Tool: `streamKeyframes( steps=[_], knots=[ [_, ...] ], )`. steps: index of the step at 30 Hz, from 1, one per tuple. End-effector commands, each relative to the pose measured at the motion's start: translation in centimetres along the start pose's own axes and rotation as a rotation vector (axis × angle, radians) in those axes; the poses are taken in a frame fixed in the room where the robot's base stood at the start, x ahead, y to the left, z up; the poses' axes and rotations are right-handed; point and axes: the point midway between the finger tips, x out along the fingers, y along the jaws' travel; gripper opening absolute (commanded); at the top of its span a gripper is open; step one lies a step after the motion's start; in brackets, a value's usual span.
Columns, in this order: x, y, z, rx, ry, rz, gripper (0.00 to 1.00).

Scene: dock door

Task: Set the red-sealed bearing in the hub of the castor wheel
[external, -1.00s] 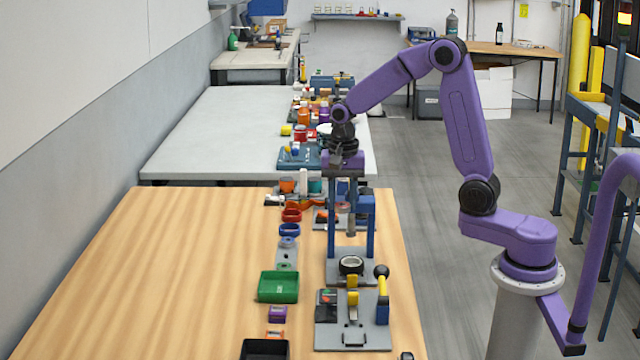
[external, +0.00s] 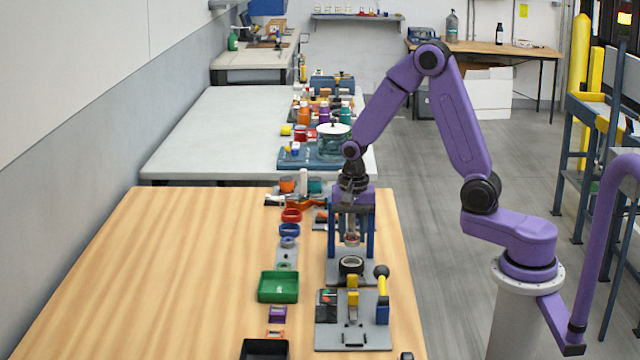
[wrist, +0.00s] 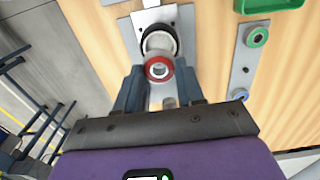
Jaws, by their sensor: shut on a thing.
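The castor wheel (external: 351,265) has a black tyre and a pale hub, and lies flat on a grey base plate. It also shows in the wrist view (wrist: 159,38). My gripper (external: 352,242) is above the wheel. In the wrist view my gripper (wrist: 159,72) is shut on the red-sealed bearing (wrist: 159,60), a red ring with a pale metal centre. The bearing appears in front of the wheel's near edge and covers part of it. The bearing looks above the wheel; the exact gap cannot be told.
A green tray (external: 278,287) and a fixture with a yellow-handled lever (external: 382,288) are nearby. The table's left side is clear.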

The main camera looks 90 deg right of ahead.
Motion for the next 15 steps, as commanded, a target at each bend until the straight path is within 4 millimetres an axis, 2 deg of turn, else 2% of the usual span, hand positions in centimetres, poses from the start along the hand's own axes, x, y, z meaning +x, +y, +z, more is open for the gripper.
streamKeyframes(
  steps=[15],
  knots=[
    [4.0,0.0,0.0,0.0,-0.001,0.002,0.07]
  ],
)
